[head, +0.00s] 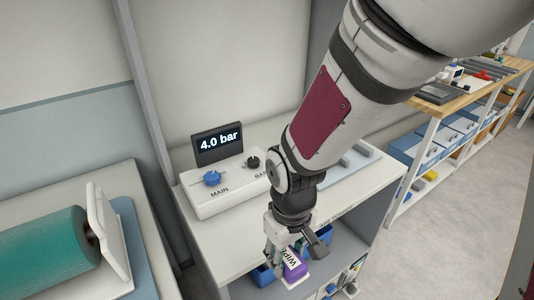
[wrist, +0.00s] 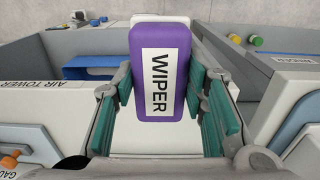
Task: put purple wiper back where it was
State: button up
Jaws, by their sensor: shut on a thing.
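The purple wiper (wrist: 160,55) has a white label reading "WIPER" and a pale edge at its far end. My gripper (wrist: 163,100) is shut on it, with a teal-padded finger on each side. In the head view my gripper (head: 287,255) points down at the front edge of the white bench, and the wiper (head: 294,265) shows partly below it. Whether the wiper touches anything below is hidden.
The white bench (head: 220,245) carries a control box (head: 225,185) with a "4.0 bar" display. A blue bin (head: 263,276) sits below near the wiper. A teal roller (head: 45,250) stands at left. A wooden-topped shelf (head: 450,105) is at right, beside open floor.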

jog(key=w+a, duration=0.1)
jog(key=w, duration=0.3)
jog(key=w+a+f, duration=0.1)
jog(key=w, duration=0.3)
jog(key=w+a, duration=0.2)
jog(key=w, duration=0.2)
jog(key=shift+w+f, duration=0.15)
jog(key=shift+w, duration=0.2)
jog(key=shift+f, duration=1.75)
jog(key=o, duration=1)
jog(key=shift+f, duration=0.1)
notch_tip(320, 180, up, 12)
jog(key=shift+r, duration=0.2)
